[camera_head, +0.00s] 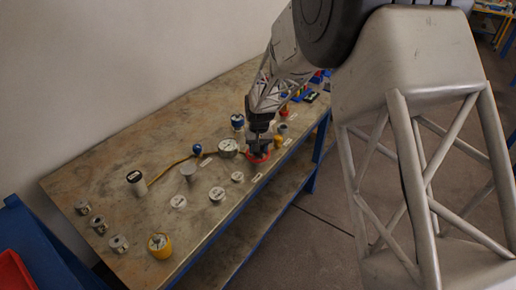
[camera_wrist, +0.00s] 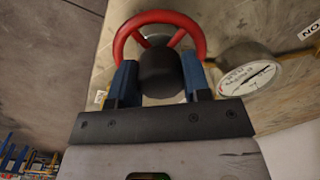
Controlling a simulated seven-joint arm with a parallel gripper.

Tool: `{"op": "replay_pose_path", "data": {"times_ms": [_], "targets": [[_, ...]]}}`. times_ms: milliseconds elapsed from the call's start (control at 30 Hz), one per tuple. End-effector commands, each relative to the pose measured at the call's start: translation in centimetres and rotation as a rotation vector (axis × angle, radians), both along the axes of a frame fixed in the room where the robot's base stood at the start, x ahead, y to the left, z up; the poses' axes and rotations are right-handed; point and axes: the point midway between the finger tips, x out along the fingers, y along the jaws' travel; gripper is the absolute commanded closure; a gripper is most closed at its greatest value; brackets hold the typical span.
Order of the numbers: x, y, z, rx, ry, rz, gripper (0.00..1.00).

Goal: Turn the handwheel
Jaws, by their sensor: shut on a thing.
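The red handwheel (camera_wrist: 160,20) fills the top middle of the wrist view, with red spokes and a dark round hub in front. In the head view the handwheel (camera_head: 258,157) is a red ring near the front edge of the bench, partly hidden by my gripper. My gripper (camera_wrist: 158,82) has its two blue fingers on either side of the hub, near the wheel's lower rim, and is shut on the handwheel. In the head view my gripper (camera_head: 259,145) points down over the wheel.
A round white gauge (camera_wrist: 248,74) stands close to the right of the wheel in the wrist view. On the bench (camera_head: 110,175) are a yellow lever with a blue knob (camera_head: 197,149), a yellow-sided gauge (camera_head: 160,245) and several small fittings. A wall runs behind.

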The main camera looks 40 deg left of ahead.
Motion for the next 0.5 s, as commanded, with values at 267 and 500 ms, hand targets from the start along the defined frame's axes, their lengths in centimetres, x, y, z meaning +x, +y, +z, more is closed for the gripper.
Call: {"op": "replay_pose_path", "data": {"times_ms": [267,500], "targets": [[-0.03,0.01,0.06,0.000,-0.001,-0.262,0.80],[-0.04,0.02,0.10,0.001,-0.001,-0.489,0.80]]}}
